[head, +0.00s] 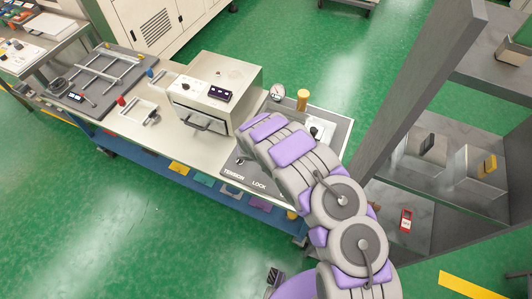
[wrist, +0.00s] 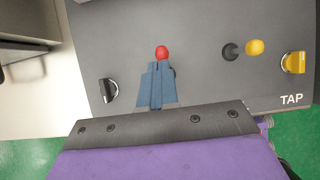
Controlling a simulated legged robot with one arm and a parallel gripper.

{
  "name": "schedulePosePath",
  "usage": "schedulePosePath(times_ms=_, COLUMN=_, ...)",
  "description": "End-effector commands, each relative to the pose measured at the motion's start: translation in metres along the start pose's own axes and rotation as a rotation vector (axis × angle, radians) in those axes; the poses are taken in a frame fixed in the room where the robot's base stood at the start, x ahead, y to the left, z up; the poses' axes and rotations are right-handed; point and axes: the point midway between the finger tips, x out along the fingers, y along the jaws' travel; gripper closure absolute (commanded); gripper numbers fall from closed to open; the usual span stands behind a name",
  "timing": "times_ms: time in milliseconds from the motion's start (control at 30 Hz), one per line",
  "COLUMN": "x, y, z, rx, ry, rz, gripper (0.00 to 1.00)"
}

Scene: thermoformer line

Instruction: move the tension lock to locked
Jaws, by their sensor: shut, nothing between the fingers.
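In the head view, the words TENSION and LOCK are printed along the front edge of a grey control panel (head: 232,170). My arm covers much of this panel and hides my gripper there. In the wrist view, my gripper (wrist: 160,66) is shut and empty over the panel. Its blue fingertips are right beside a red knob (wrist: 162,52) and partly cover what is below it; I cannot tell if they touch. A black rotary knob (wrist: 107,90) is left of the fingers. The tension lock's own label is hidden in the wrist view, so its setting is unclear.
A yellow-tipped lever (wrist: 255,47) and a yellow tap handle (wrist: 293,62) are right of my fingers. A beige box-shaped machine (head: 222,88) stands left of the panel. A grey shelf unit (head: 415,100) rises at the right. Green floor lies open in front.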

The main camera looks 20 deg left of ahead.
Motion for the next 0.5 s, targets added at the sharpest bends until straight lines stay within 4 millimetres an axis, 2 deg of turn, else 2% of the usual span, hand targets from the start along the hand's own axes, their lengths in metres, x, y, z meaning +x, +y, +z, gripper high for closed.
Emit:
schedulePosePath(times_ms=100, x=-0.017, y=-0.002, z=-0.009, rx=-0.003, ry=0.0, rz=-0.004, gripper=1.0)
schedulePosePath(times_ms=500, x=-0.078, y=0.001, z=0.008, rx=0.0, ry=-0.001, rz=-0.004, gripper=1.0)
